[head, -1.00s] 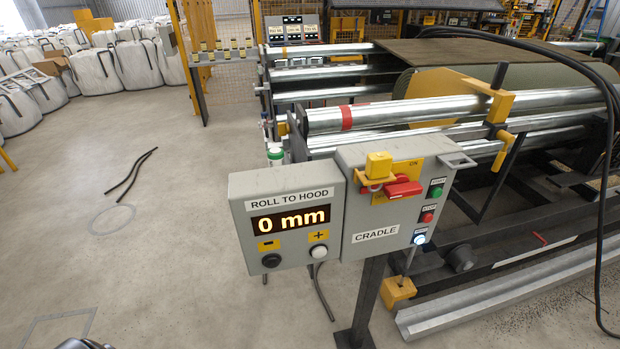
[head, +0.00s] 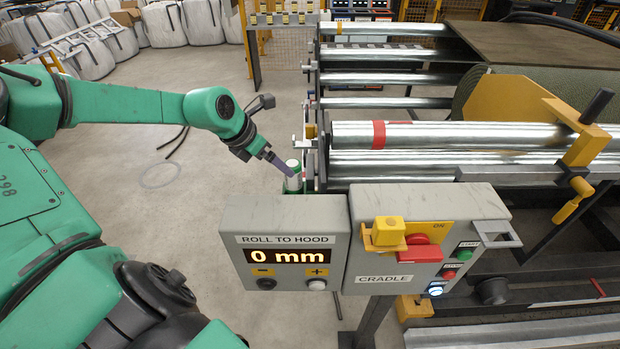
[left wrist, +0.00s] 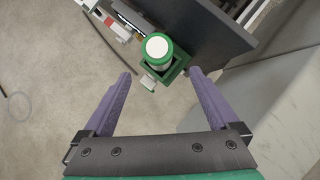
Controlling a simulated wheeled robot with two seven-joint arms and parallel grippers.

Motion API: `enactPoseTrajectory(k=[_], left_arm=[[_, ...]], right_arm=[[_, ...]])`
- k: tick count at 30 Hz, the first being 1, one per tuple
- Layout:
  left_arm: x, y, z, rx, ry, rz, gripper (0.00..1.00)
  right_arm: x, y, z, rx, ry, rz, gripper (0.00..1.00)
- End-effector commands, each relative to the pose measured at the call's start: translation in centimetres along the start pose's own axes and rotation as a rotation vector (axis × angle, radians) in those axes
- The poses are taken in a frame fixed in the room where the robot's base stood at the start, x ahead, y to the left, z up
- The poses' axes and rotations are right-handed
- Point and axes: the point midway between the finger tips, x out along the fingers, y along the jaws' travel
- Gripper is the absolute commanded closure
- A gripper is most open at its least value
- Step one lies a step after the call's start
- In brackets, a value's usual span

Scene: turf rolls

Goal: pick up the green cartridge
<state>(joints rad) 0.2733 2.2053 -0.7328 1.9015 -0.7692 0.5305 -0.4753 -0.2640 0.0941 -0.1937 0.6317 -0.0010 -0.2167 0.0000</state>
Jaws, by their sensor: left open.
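The green cartridge (head: 293,172) stands behind the control boxes, at the left end of the roller frame; its white cap and green rim show. In the left wrist view the cartridge (left wrist: 158,48) is seen from above, with a round white top, sitting in a green square holder (left wrist: 176,70). My left gripper (head: 283,168) is close beside it in the head view, partly overlapping it. In the left wrist view the open purple fingers (left wrist: 161,75) point toward the cartridge, which lies between and slightly beyond their tips. Nothing is between the fingers. My right gripper is not in view.
A grey display box (head: 285,212) reading 0 mm and a cradle control box (head: 440,205) stand just in front. Steel rollers (head: 450,135) fill the right. A dark plate (left wrist: 215,30) is beside the holder. Open floor (head: 215,190) lies to the left.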

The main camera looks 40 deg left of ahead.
Motion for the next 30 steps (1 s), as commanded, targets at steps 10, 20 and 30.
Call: enactPoseTrajectory(k=[10,20,30], left_arm=[[6.4,0.0,0.0,-0.008,0.002,-0.003,0.06],[9.2,0.1,0.3,-0.008,-0.002,-0.001,0.06],[13.3,0.3,0.6,-0.009,-0.003,0.000,0.06]], right_arm=[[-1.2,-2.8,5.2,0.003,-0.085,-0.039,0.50],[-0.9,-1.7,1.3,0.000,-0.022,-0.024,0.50],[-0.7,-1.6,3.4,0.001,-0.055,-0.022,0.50]])
